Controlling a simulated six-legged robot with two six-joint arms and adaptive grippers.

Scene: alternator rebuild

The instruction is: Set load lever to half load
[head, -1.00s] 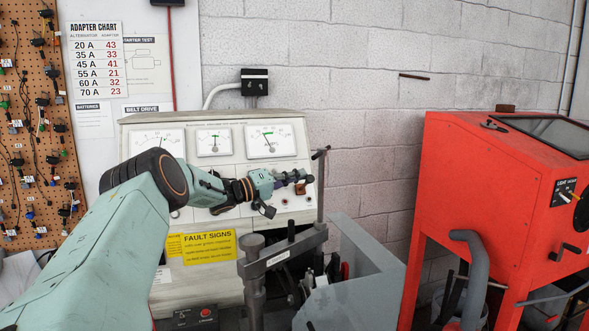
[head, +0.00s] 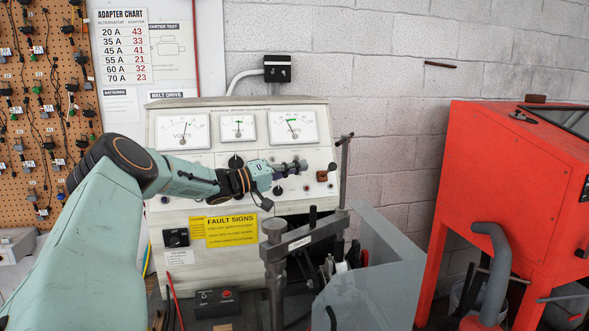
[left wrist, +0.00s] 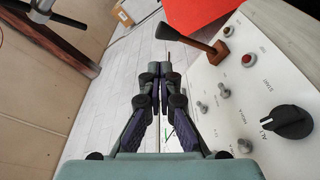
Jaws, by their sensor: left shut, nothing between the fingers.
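The test bench panel (head: 220,150) has meters along its top and knobs below. The lever, with a black handle and brown base (head: 322,176), sits near the panel's right edge; I take it as the load lever. In the left wrist view the lever (left wrist: 205,48) stands tilted, its broad black end toward the upper left. Its scale is not readable. My left gripper (head: 303,165) is shut and empty in front of the panel, left of the lever in the head view. In the left wrist view the shut fingertips (left wrist: 162,70) are apart from the lever. My right gripper is not in view.
Toggle switches, a red button (left wrist: 247,60) and a black knob (left wrist: 288,115) lie near the lever. A grey clamp arm with an upright post (head: 344,170) stands before the panel's right side. A red cabinet (head: 500,170) stands at right.

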